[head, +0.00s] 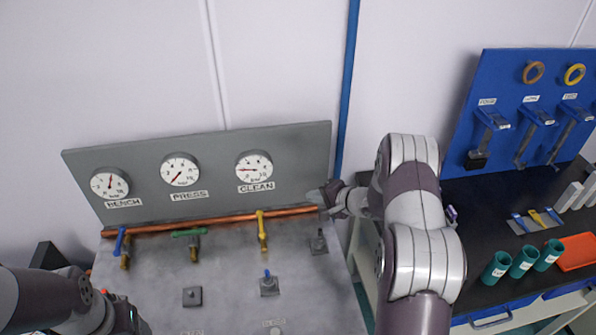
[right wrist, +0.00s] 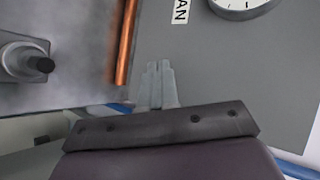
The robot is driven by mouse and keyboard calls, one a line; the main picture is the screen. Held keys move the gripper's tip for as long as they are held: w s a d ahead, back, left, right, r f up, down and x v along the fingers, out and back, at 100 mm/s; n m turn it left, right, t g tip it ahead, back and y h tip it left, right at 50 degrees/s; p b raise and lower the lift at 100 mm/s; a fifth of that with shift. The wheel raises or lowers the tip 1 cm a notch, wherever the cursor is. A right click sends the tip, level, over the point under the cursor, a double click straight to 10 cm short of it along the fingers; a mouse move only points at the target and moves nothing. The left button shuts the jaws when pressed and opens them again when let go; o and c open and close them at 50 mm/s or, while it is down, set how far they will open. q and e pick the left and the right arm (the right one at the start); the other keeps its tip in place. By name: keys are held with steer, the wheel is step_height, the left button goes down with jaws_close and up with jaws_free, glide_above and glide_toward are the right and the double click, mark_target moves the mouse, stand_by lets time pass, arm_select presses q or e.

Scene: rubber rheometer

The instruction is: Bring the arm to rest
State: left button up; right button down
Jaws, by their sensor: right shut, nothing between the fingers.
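My right arm reaches in from the bottom right in the head view. Its gripper (head: 322,196) is shut and empty, beside the right end of the copper pipe (head: 205,224) and in front of the grey gauge panel (head: 215,150). In the right wrist view the two fingers (right wrist: 157,68) lie together, with the copper pipe (right wrist: 126,40) to their left and a gauge (right wrist: 246,8) above. My left arm shows at the bottom left of the head view; its fingers cannot be made out.
Blue (head: 119,242), green (head: 187,233) and yellow (head: 262,230) valve handles stand along the pipe. Small fittings (head: 269,285) stand on the grey bench top. At right, a dark bench holds green cups (head: 522,262) and an orange tray (head: 577,252), below a blue tool board (head: 520,80).

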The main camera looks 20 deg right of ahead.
steer(key=s+d+f+n+h, duration=0.1)
steer(key=d+f+n+g+h, duration=0.1)
steer(key=f, duration=0.1)
steer(key=s+d+f+n+h, duration=0.1)
steer(key=shift+s+d+f+g, duration=0.15)
steer(key=shift+s+d+g, duration=0.15)
steer(key=shift+s+d, duration=0.1)
steer(key=s+a+r+n+g+h, duration=0.2)
steer(key=s+r+n+g, duration=0.15)
steer(key=s, duration=0.55)
steer(key=s+a+r+n+g+h, duration=0.2)
steer(key=s+r+n+g, duration=0.15)
steer(key=s, duration=0.45)
steer(key=s+a+r+n+y, duration=0.1)
steer(key=s+a+r+n, duration=0.1)
steer(key=s+a+r, duration=0.6)
steer(key=a, duration=0.2)
steer(key=shift+a+n+g, duration=0.3)
steer(key=shift+a, duration=0.05)
steer(key=shift+s, duration=0.2)
